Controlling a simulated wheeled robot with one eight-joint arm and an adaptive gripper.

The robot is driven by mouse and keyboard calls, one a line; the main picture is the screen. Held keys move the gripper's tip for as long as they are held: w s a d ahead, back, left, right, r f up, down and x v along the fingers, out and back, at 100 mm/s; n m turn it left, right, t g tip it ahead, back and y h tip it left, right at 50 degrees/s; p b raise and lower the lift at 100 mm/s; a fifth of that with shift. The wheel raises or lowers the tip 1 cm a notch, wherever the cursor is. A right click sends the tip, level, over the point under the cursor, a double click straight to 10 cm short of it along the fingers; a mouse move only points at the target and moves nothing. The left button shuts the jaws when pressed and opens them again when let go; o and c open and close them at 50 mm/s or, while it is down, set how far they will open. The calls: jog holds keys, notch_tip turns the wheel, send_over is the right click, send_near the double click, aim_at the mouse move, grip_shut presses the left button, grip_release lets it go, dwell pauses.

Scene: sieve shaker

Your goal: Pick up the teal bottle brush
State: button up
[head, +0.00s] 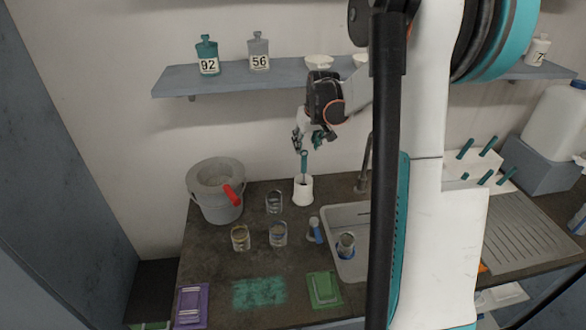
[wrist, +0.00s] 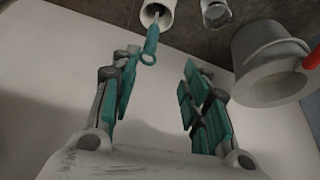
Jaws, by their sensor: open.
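The teal bottle brush (head: 304,162) stands upright in a white cup (head: 303,192) at the back of the counter, its handle and ring end sticking up. In the wrist view the brush handle (wrist: 151,42) points out of the white cup (wrist: 158,12), with its ring near the left finger. My gripper (head: 313,140) is just above the brush in the head view. In the wrist view my gripper (wrist: 160,98) has its teal-padded fingers wide apart with nothing between the pads. The brush's lower end is hidden inside the cup.
A grey bucket (head: 216,198) with a red handle stands left of the cup. Several glass jars (head: 240,238) stand in front, and the sink (head: 350,262) and tap (head: 364,165) lie to the right. A shelf (head: 230,80) with bottles hangs above.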

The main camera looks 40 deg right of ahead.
aim_at(305, 158)
jog(key=x, duration=0.3)
jog(key=d+b+x, duration=0.1)
jog(key=x, duration=0.5)
jog(key=shift+s+d+b, duration=0.2)
jog(key=shift+b, duration=0.15)
jog(key=shift+w+b+x, duration=0.2)
jog(key=shift+b+x, duration=0.65)
jog(key=shift+x, duration=2)
jog(key=shift+r, duration=0.15)
jog(key=shift+c, duration=0.4)
grip_shut()
